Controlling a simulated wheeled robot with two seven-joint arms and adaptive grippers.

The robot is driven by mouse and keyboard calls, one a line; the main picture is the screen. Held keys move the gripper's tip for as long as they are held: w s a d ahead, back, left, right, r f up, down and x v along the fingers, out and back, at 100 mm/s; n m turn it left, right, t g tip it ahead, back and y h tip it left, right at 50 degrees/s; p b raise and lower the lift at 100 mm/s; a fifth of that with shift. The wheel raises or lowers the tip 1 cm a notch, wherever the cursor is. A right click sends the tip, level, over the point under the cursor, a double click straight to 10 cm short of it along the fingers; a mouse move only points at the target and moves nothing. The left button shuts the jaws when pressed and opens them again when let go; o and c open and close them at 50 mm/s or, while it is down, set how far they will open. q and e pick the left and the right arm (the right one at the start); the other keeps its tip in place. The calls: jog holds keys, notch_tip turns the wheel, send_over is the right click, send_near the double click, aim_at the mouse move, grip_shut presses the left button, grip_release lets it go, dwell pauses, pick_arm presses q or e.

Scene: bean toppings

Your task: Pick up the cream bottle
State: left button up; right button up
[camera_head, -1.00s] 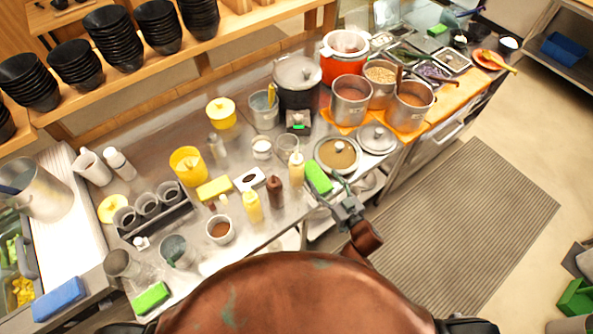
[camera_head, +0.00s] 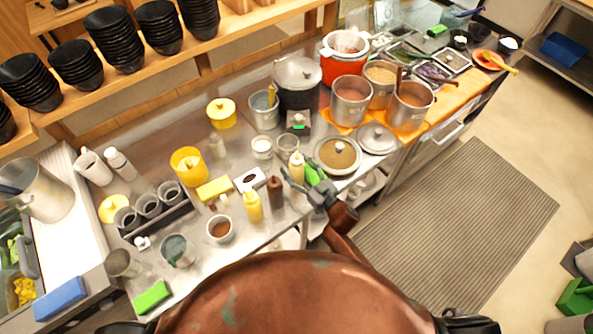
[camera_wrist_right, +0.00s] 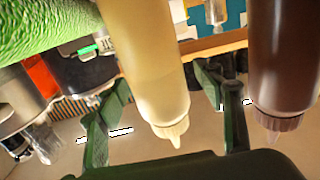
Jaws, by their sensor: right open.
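The cream bottle (camera_head: 297,167) stands upright on the steel counter, a pale squeeze bottle with a pointed nozzle. My right gripper (camera_head: 298,181) is open beside it, its fingers pointing toward it. In the right wrist view the cream bottle (camera_wrist_right: 152,65) appears upside down, between the two dark green fingers of the gripper (camera_wrist_right: 165,88). Gaps show beside the bottle, and I cannot tell whether either finger touches it. My left gripper is not in view.
A brown bottle (camera_head: 275,192) stands close on the left, with a yellow bottle (camera_head: 252,207) farther left. A green sponge (camera_head: 313,174) lies partly behind the gripper.

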aim_at(301, 166)
jog(key=shift+c, duration=0.5)
jog(key=c, duration=0.8)
jog(key=shift+r, duration=0.1)
jog(key=shift+r, duration=0.5)
notch_tip(301, 166, up, 2)
jog(key=shift+r, duration=0.2)
jog(key=s+a+r+p, duration=0.1)
jog(key=s+r, duration=0.8)
jog(key=s, duration=0.5)
jog(key=shift+a+r, duration=0.15)
jog(key=shift+r, duration=0.15)
